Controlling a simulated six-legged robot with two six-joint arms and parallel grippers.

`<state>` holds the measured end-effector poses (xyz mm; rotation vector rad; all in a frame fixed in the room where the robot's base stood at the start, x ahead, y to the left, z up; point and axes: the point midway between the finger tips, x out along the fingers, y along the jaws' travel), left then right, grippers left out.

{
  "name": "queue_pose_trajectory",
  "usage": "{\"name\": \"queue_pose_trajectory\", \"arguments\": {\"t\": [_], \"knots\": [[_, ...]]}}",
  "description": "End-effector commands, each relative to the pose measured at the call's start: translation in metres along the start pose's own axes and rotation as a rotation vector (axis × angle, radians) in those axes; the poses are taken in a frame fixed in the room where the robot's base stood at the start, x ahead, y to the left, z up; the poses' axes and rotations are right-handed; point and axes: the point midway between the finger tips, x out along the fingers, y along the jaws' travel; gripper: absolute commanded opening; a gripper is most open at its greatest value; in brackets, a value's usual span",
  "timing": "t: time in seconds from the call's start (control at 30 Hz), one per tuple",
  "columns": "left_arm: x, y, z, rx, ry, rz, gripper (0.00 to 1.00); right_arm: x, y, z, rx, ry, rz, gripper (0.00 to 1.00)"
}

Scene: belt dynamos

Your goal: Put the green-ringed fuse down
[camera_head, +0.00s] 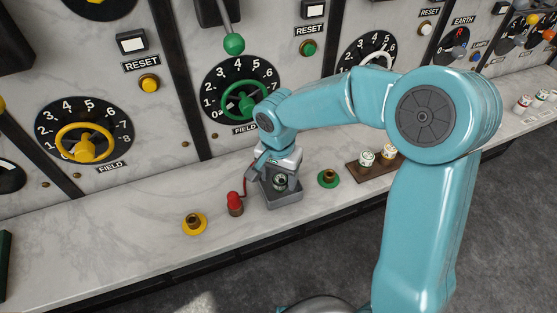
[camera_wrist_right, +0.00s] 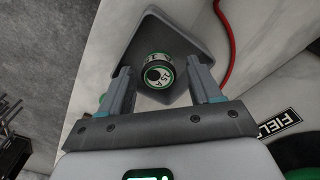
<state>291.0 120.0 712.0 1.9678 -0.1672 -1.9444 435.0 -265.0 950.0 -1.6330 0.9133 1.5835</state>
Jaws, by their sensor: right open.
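The green-ringed fuse (camera_head: 280,182) stands upright in a small grey square tray (camera_head: 286,202) on the marble ledge. In the right wrist view the fuse (camera_wrist_right: 156,72) shows its round top with a green ring and dark lettering. My right gripper (camera_head: 274,176) is over the tray, its fingers apart on either side of the fuse. In the right wrist view a gap shows between the fuse and each finger of the gripper (camera_wrist_right: 159,78). The fuse's base is partly hidden by the tray wall in the head view. My left gripper is not in view.
A brown rack (camera_head: 370,172) holds fuses. The green handwheel (camera_head: 240,100) is behind my arm.

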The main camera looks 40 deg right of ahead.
Motion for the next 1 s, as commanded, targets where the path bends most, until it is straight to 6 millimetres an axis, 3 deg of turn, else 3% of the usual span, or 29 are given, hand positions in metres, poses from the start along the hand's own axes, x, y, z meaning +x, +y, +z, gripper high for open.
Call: {"name": "queue_pose_trajectory", "arguments": {"t": [0.3, 0.5, 1.0], "knots": [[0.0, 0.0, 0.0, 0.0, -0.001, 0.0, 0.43, -0.075, -0.001, 0.0, 0.001, 0.004, -0.008, 0.63], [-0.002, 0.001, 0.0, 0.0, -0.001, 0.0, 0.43, -0.106, -0.001, 0.0, 0.0, 0.003, -0.005, 0.63], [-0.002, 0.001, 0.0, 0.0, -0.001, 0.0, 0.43, -0.114, 0.0, 0.0, 0.0, 0.001, -0.003, 0.63]]}}
